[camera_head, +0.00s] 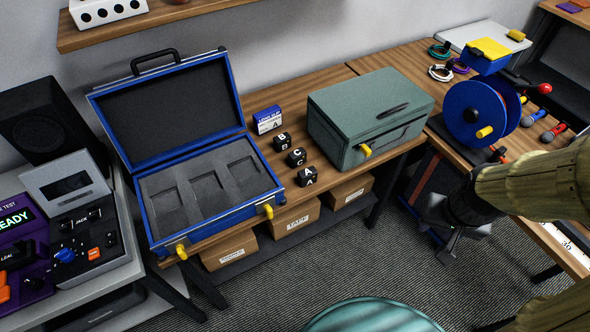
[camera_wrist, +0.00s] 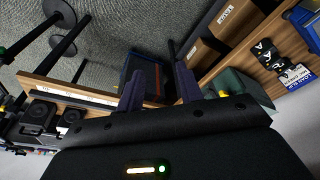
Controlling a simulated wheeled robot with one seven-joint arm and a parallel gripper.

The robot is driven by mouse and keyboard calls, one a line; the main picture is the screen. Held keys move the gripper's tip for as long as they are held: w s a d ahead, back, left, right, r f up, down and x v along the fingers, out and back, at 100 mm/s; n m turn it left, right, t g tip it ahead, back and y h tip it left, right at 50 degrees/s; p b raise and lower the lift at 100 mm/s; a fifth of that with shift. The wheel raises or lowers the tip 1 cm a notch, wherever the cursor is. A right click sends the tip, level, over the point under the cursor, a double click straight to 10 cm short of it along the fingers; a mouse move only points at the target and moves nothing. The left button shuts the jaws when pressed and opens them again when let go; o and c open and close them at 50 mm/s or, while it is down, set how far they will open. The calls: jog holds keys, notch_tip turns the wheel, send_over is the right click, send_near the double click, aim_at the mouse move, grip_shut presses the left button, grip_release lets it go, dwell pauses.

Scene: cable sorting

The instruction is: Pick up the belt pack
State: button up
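Nothing in view is plainly marked as the belt pack. Three small black blocks lettered B (camera_head: 282,142), C (camera_head: 296,157) and A (camera_head: 308,176) stand on the wooden table, between the open blue case (camera_head: 165,235) and the grey-green box (camera_head: 335,150); they may be belt packs. The blocks also show at the upper right of the wrist view (camera_wrist: 266,52). The case's grey foam has three empty recesses. My gripper (camera_head: 452,240) hangs over the floor in front of the right-hand table, away from the blocks. In the wrist view its fingers (camera_wrist: 158,85) are apart with nothing between them.
A small blue-and-white box (camera_head: 267,120) stands behind the blocks. A blue cable reel (camera_head: 475,114) and microphones (camera_head: 553,132) are on the right-hand table. Cardboard boxes (camera_head: 295,217) sit on the shelf below. Dark carpet (camera_head: 350,258) lies open in front; a teal round top (camera_head: 370,316) shows at the bottom.

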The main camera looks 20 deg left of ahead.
jog(key=shift+w+a, duration=0.1)
jog(key=shift+w, duration=0.2)
